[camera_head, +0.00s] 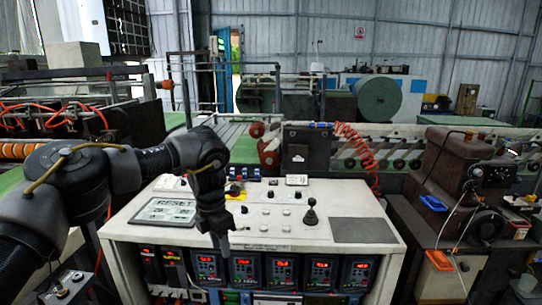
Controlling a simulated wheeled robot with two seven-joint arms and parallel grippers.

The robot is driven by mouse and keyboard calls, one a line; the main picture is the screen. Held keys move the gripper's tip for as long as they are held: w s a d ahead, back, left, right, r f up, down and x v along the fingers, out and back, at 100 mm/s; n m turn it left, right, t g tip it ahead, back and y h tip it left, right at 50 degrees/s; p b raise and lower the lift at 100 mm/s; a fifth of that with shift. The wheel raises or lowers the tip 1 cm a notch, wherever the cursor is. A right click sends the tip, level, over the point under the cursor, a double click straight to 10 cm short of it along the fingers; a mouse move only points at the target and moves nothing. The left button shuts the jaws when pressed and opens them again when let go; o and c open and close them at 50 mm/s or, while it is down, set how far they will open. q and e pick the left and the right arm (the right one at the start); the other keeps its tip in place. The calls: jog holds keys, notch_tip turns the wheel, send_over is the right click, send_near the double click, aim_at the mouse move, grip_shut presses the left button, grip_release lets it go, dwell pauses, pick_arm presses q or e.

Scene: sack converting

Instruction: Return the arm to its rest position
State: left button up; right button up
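My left arm (70,178) comes in from the left, bent, with its dark wrist above the control console. My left gripper (220,238) points down in front of the console's upper front edge. Its fingers are small and seen nearly edge-on, so I cannot tell if they are open or shut. I see no object in it. It hides part of the console top and front. My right arm and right gripper are not in view.
The white console (345,205) carries a screen (166,210), a black joystick (310,212), buttons and several lit controllers (321,270). Brown machinery (460,175) stands at the right, and a machine with orange hoses (70,125) at the left. Air above the console's right half is clear.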

pick_arm(q)
jog(key=s+d+f+n+h, duration=0.2)
jog(key=d+f+n+h, duration=0.6)
jog(key=d+f, duration=1.15)
jog(key=s+a+f+n+t+h, duration=0.1)
jog(key=s+a+f+n+t, duration=0.15)
jog(key=f+n, duration=0.7)
jog(key=s+a+f+n+t, duration=0.25)
jog(key=f+n, duration=0.35)
jog(key=f, duration=0.6)
jog(key=s+a+f+n+y, duration=0.3)
jog(key=s+a+f+n, duration=0.35)
jog(key=s+f, duration=0.3)
jog(key=s+a+f+n+y, duration=0.2)
jog(key=s+a+f+n, duration=0.3)
jog(key=s+a+f, duration=0.4)
jog(key=s+a+f+n+g+y, duration=0.1)
jog(key=s+a+f+n, duration=0.1)
jog(key=s, duration=0.8)
jog(key=s+a+f+n+g+y, duration=0.1)
jog(key=s+a+f+n+y, duration=0.1)
jog(key=s+a, duration=0.5)
jog(key=s+a+f+n+g+y, duration=0.1)
jog(key=s+a+f+n, duration=0.3)
jog(key=s, duration=0.9)
jog(key=shift+s+a+f+g+y, duration=0.25)
jog(key=shift+f+g+y, duration=0.2)
jog(key=shift+f, duration=0.4)
